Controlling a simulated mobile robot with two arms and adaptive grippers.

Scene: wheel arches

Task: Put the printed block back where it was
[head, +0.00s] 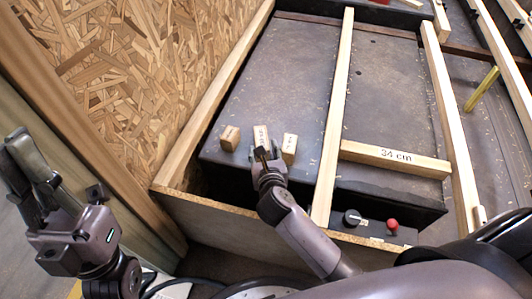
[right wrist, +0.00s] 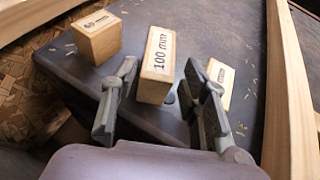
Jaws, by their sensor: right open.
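Three small wooden blocks with printed labels stand in a row on a dark panel (head: 270,80). The middle block (head: 261,133) reads "100 mm" in the right wrist view (right wrist: 159,65). A second block stands to its left (head: 229,138) (right wrist: 97,38), and a third to its right (head: 289,147) (right wrist: 219,82); their labels are too small to read surely. My right gripper (head: 265,155) is open at the middle block, with a finger on each side of it and visible gaps in the right wrist view (right wrist: 170,80). My left gripper (head: 25,160) is open and empty at the far left, away from the blocks.
A long wooden rail (head: 335,110) runs to the right of the blocks. A crosspiece marked "34 cm" (head: 395,158) lies beyond it. A chipboard wall (head: 130,70) rises at left. A control box with a black knob and red button (head: 392,224) sits in front.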

